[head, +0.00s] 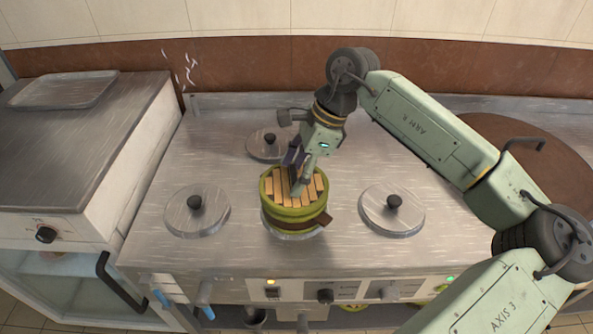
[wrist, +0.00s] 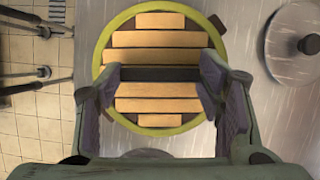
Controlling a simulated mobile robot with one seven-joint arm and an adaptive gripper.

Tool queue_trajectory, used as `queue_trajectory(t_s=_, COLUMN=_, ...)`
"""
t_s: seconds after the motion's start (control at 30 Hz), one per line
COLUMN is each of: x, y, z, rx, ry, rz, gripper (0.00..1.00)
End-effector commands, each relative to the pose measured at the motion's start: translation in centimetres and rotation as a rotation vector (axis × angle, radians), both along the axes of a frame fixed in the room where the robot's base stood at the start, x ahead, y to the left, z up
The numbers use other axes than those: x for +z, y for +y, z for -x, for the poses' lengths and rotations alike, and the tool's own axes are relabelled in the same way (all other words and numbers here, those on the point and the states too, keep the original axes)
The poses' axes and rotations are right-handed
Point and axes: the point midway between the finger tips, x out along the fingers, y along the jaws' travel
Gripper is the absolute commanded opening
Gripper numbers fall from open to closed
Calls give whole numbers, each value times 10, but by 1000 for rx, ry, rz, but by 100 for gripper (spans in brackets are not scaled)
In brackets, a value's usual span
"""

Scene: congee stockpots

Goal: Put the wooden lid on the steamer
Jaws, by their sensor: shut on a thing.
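The wooden lid (head: 282,188) has pale slats and a dark bar handle, and it shows face-on in the wrist view (wrist: 160,40). It lies level at the top of the green round steamer (head: 285,224), within a green rim. I cannot tell whether it is fully seated or just above. The steamer stands near the middle of the steel top, with a brown side handle at its lower right. My gripper (head: 296,176) reaches down from above, and its fingers close on the ends of the lid's dark bar in the wrist view (wrist: 158,75).
Round steel covers with black knobs lie at left (head: 190,216), right (head: 391,215) and behind the steamer (head: 262,150). A steel tray (head: 65,91) lies on the left counter. A brown round board (head: 540,165) is at far right, behind my arm. Front steel is clear.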

Motion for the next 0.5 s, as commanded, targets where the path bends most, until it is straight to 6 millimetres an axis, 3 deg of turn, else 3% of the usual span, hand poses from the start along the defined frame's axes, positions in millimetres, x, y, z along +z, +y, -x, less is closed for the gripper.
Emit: queue_trajectory(t_s=0.5, x=-10, y=0, z=0, rx=0, ry=0, rz=0, gripper=33)
